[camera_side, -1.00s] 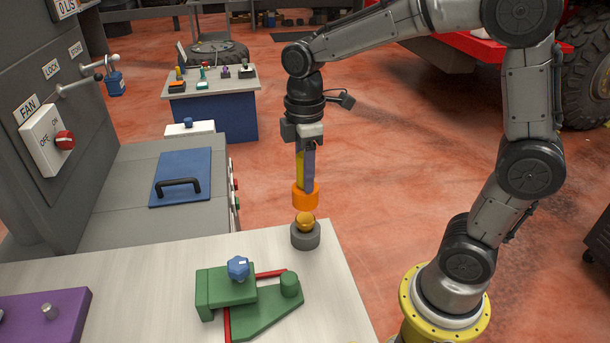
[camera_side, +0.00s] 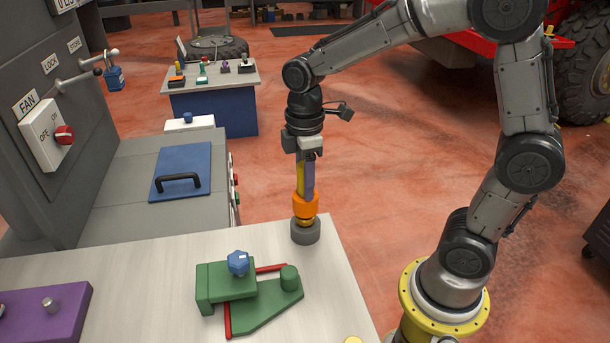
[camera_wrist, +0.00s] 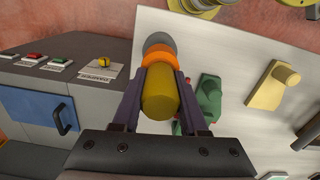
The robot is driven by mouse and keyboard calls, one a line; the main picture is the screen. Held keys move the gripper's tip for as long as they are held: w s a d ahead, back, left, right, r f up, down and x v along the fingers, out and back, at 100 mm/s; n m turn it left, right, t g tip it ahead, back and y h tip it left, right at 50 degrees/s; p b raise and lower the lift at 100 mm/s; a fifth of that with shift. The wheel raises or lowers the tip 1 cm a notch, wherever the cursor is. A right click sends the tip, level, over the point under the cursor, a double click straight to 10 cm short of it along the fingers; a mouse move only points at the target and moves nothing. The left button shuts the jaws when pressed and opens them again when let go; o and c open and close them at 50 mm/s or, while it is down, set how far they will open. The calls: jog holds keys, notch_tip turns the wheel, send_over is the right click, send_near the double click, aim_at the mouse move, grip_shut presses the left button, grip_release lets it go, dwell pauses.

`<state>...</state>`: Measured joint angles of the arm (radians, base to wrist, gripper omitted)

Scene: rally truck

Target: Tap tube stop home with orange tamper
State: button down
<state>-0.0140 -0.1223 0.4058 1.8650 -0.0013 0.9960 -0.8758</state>
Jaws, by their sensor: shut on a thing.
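The orange tamper (camera_side: 306,206) has an orange head below a yellow handle. My gripper (camera_side: 307,184) is shut on the handle and holds the tamper upright, head down. The tube stop (camera_side: 305,222) is a golden-brown knob at the top of a short dark grey tube (camera_side: 306,234) near the table's far right corner. The head is right on top of the stop and appears to touch it; only a thin band of the stop shows. In the wrist view, the yellow handle (camera_wrist: 160,96) sits between the fingers, and the grey tube (camera_wrist: 158,40) shows beyond the orange head.
A green fixture (camera_side: 262,308) with a blue knob (camera_side: 238,263) and red strips stands in front of the tube. A purple block (camera_side: 48,318) lies at the left. A grey cabinet with a blue handled lid (camera_side: 180,174) is behind. Pale tabletop (camera_side: 130,290) is clear between.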

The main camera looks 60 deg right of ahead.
jog(key=shift+r, duration=1.15)
jog(key=shift+r, duration=1.35)
notch_tip(320, 180, down, 7)
jog(key=shift+s+r, duration=0.1)
jog(key=shift+r, duration=1.85)
jog(key=shift+r, duration=0.1)
